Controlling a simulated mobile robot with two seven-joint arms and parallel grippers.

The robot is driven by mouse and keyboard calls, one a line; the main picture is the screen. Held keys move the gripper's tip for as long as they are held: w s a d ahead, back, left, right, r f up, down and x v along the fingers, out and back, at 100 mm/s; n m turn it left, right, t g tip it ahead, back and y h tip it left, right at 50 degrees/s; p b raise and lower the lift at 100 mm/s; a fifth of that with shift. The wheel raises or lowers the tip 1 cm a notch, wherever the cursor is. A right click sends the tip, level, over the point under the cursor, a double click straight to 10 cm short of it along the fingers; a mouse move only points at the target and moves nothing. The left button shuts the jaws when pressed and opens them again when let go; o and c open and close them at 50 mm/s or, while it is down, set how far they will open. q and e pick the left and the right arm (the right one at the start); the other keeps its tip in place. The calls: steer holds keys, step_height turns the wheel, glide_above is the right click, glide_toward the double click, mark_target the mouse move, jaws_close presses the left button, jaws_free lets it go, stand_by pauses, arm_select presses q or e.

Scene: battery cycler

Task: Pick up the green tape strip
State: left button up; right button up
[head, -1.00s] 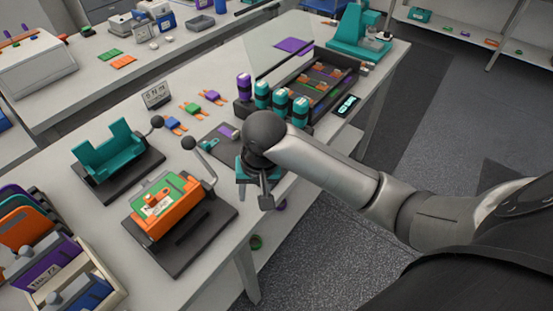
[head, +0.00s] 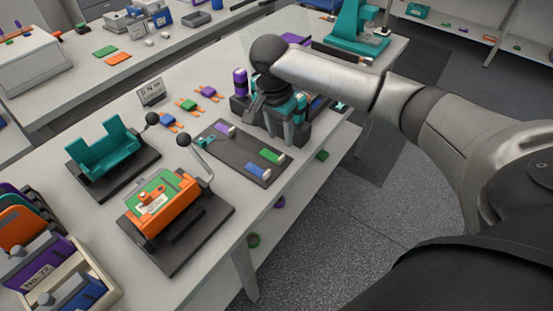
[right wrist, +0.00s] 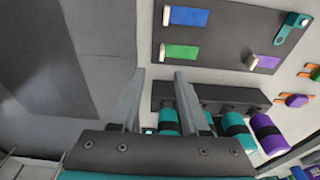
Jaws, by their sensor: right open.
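The green tape strip (head: 270,156) lies on a dark mat (head: 222,150) near the table's front edge, with a whitish piece at its end. My left gripper is not in view.
Teal and purple banded cylinders (right wrist: 240,136) stand close by my right gripper in a dark holder (right wrist: 205,92). A lever fixture with an orange block (head: 165,208) and a teal cradle (head: 105,150) stand to the left. The mat's middle is clear.

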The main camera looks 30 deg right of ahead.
mark_target(281, 157)
steer(key=f, duration=0.3)
steer(key=f+b, duration=0.1)
steer(key=f, duration=0.4)
steer(key=shift+w+d+f+b, duration=0.3)
steer(key=shift+d+b, duration=0.05)
steer(key=shift+c, duration=0.2)
jaws_close()
